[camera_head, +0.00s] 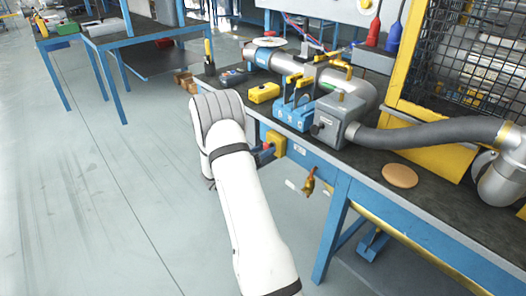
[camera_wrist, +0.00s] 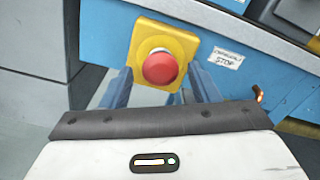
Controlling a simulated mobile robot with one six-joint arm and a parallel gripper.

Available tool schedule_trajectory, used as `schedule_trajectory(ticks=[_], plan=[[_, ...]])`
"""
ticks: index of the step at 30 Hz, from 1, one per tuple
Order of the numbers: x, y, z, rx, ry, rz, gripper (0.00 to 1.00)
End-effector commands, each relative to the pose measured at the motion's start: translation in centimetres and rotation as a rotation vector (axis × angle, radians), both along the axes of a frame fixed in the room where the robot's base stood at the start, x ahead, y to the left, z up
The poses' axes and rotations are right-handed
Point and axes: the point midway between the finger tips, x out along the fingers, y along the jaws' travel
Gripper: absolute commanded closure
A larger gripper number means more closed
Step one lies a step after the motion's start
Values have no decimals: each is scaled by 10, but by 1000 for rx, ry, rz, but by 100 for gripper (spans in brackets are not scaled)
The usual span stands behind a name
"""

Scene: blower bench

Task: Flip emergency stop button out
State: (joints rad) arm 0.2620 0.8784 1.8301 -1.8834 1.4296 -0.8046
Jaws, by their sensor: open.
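The emergency stop button is a red mushroom head (camera_wrist: 160,68) on a yellow box (camera_wrist: 183,44) fixed to the blue bench front. In the wrist view it sits upper centre, with a metal collar showing around it. My gripper (camera_wrist: 160,84) is open, with one blue finger on each side of the red button. I cannot tell whether the fingers touch it. In the head view my gripper (camera_head: 264,155) is partly hidden beside the yellow box.
A label reading EMERGENCY STOP (camera_wrist: 227,57) is right of the box. The dark bench top (camera_head: 367,165) holds a blower with a grey hose (camera_head: 430,134), a yellow block (camera_head: 263,93) and a round tan disc (camera_head: 399,175).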

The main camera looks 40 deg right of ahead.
Motion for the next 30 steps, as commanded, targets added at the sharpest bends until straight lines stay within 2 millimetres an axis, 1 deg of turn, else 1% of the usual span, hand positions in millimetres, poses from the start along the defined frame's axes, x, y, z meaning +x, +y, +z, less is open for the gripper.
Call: schedule_trajectory(ticks=[2, 5, 8, 15, 18, 22, 30], plan=[[0, 0, 0, 0, 0, 0, 45], [0, 6, 0, 0, 1, 1, 45], [-1, 21, 1, 0, 2, 4, 45], [-4, 61, 1, 0, 1, 3, 45], [-5, 71, 0, -1, 1, 1, 45], [-6, 78, 0, 0, 1, 1, 45], [-6, 78, 0, 0, 0, 0, 45]])
